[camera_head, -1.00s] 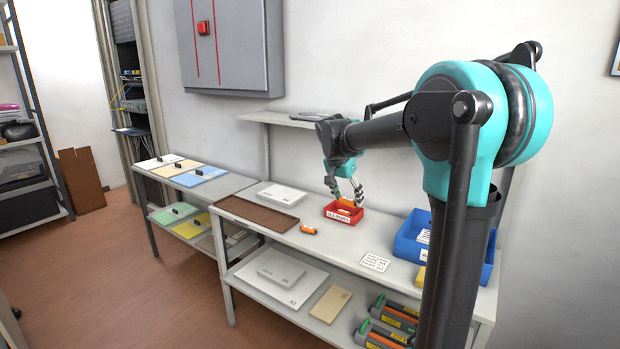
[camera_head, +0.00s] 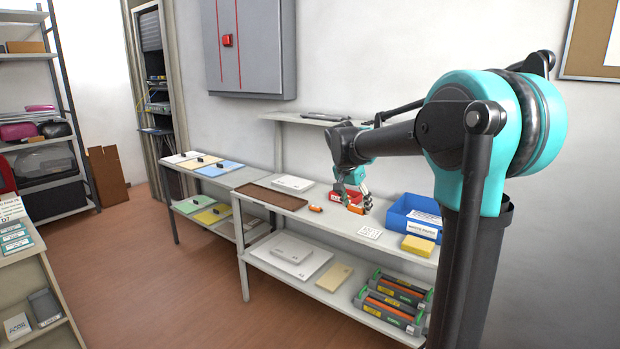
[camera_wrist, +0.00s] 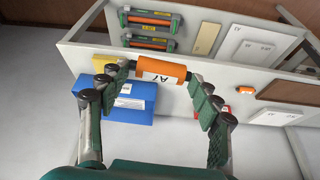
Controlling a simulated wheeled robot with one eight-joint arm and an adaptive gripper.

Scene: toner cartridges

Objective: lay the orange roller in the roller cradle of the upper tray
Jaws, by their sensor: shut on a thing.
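My gripper (camera_wrist: 162,85) is shut on an orange roller (camera_wrist: 162,69) with a white label, gripped near its two ends. In the head view my gripper (camera_head: 354,197) holds this roller (camera_head: 356,209) close in front of the red bin (camera_head: 338,196), which it partly covers. A second, shorter-looking orange roller (camera_head: 316,209) lies on the tabletop left of the bin; it also shows in the wrist view (camera_wrist: 245,90). A brown tray (camera_head: 272,198) lies further left. I cannot make out a roller cradle or tell which tray is the upper one.
A blue bin (camera_head: 412,220), a yellow block (camera_head: 418,246) and a white card (camera_head: 370,233) are on the tabletop (camera_head: 335,222). Cartridges (camera_head: 393,301) lie on the shelf below. A side table (camera_head: 232,180) holds coloured plates. The floor (camera_head: 170,290) in front is clear.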

